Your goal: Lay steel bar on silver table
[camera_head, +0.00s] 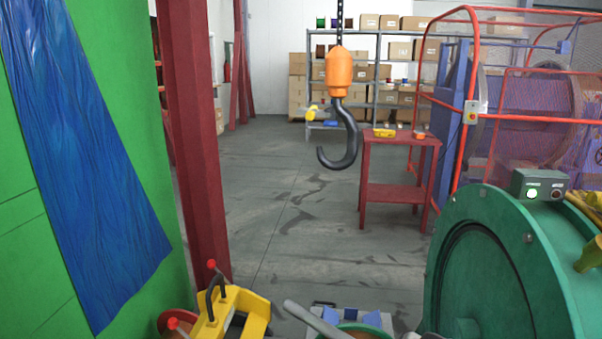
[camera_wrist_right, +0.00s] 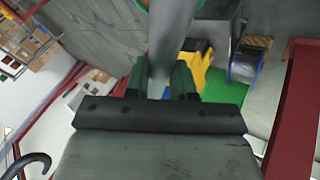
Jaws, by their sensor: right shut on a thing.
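A grey steel bar (camera_head: 316,318) rises from the bottom edge of the head view, its rounded end pointing up and left. In the right wrist view the bar (camera_wrist_right: 172,35) runs away between the dark fingers of my right gripper (camera_wrist_right: 161,80), which is shut on it. The gripper itself cannot be made out in the head view. My left gripper is not in view. I cannot make out a table that is clearly the silver one. A pale grey surface with blue pieces (camera_head: 372,319) shows partly behind the bar, cut off by the bottom edge.
A yellow tool with a black handle (camera_head: 238,312) is left of the bar. A large green drum (camera_head: 500,270) stands at right. An orange crane hook (camera_head: 338,75) hangs ahead. A red table (camera_head: 395,190) stands farther back, with open floor before it.

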